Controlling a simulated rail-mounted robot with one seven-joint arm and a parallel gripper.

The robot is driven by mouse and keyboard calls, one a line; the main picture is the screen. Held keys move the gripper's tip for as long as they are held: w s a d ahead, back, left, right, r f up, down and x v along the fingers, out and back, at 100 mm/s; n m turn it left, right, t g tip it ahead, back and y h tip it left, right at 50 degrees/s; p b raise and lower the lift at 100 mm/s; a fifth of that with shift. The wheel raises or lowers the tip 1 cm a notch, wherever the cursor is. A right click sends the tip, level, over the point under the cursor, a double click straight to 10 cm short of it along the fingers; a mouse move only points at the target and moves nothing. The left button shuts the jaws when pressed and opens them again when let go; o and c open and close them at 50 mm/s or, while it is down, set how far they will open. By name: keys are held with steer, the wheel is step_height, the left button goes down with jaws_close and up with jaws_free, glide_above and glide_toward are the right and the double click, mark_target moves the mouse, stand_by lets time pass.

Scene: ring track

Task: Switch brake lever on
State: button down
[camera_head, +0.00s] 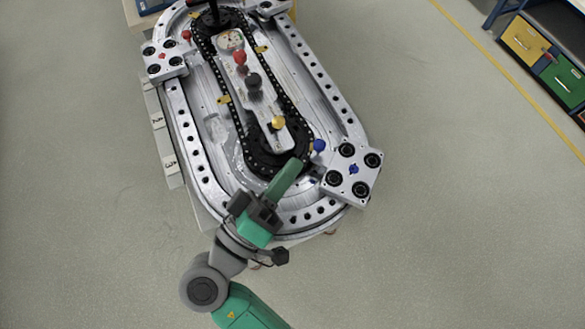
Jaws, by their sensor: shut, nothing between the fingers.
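The oval metal ring track (322,80) stands in the middle of the head view with a black chain inside it. Its centre plate carries a red knob (240,57), a black knob (254,81) and a yellow knob (278,123). A blue ball knob (319,145) sits at the lower right of the chain. I cannot tell which of these is the brake lever, or its position. My gripper (297,163) is shut and empty over the track's lower end, just left of and below the blue knob. It hides part of the track beneath.
A carriage plate with black rollers (341,186) sits on the track's right side, close to my gripper. Another carriage (153,68) sits at the upper left. The surrounding floor is clear.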

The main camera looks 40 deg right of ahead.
steer(key=shift+s+a+r, duration=0.1)
steer(key=shift+s+a, duration=0.15)
steer(key=shift+s, duration=0.35)
steer(key=shift+s+a, duration=0.2)
steer(key=shift+s, duration=0.35)
steer(key=w+a+r+n+t+y, duration=0.1)
steer(key=w+a+r+t+y, duration=0.3)
steer(key=w+r+t+y, duration=0.9)
steer(key=s+a+r+n+t+y, duration=0.1)
steer(key=s+a+r+t+y, duration=0.15)
steer(key=r, duration=0.45)
steer(key=s+a+r+n+t+y, duration=0.1)
steer(key=a+r+t+y, duration=0.25)
steer(key=r, duration=0.45)
steer(key=s+a+r+n+t+y, duration=0.1)
steer(key=s+a+r+t+y, duration=0.2)
steer(key=r, duration=0.4)
step_height(320, 180, up, 35)
steer(key=w+a+p, duration=0.1)
steer(key=p, duration=3.5)
steer(key=shift+w+a+r+p, duration=0.15)
steer(key=shift+w+r+p, duration=0.05)
steer(key=shift+w+p, duration=0.2)
